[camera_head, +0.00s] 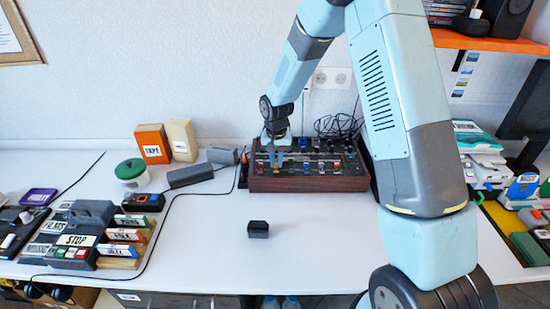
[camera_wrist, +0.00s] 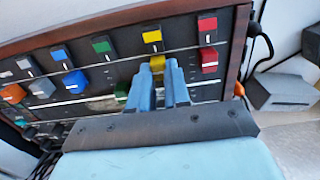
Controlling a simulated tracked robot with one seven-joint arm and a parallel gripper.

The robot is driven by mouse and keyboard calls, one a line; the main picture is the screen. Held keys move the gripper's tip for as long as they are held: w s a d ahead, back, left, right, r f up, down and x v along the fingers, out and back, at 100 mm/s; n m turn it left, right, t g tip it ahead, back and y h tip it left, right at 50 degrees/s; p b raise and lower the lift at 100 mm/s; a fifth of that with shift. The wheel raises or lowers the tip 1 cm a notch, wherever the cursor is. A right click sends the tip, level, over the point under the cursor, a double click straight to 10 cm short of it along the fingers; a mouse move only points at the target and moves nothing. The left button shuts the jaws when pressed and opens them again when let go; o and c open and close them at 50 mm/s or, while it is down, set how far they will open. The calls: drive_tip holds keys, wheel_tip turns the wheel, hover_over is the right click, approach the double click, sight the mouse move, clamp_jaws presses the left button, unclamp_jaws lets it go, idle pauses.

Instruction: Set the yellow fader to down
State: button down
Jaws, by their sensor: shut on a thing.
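The mixer (camera_head: 310,184) is a dark panel with a wooden frame, standing at the back of the white table. In the wrist view, the yellow fader (camera_wrist: 157,63) is a small yellow cap in a row of coloured caps, with a separate yellow block (camera_wrist: 152,37) above it. My gripper (camera_wrist: 160,72) is shut on the yellow fader, its two blue fingers close together on either side of the cap. The fingers hide part of the cap and its slot. In the head view, my gripper (camera_head: 278,160) reaches down onto the left part of the mixer.
A red cap (camera_wrist: 209,60) sits right of the yellow one, and a blue cap (camera_wrist: 75,80) to its left. A small black block (camera_head: 258,229) lies on the table before the mixer. A black cable runs left of the mixer. The table's middle front is mostly clear.

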drive_tip(key=c, duration=1.1)
unclamp_jaws()
wheel_tip(320, 180, up, 14)
drive_tip(key=shift+f, duration=0.15)
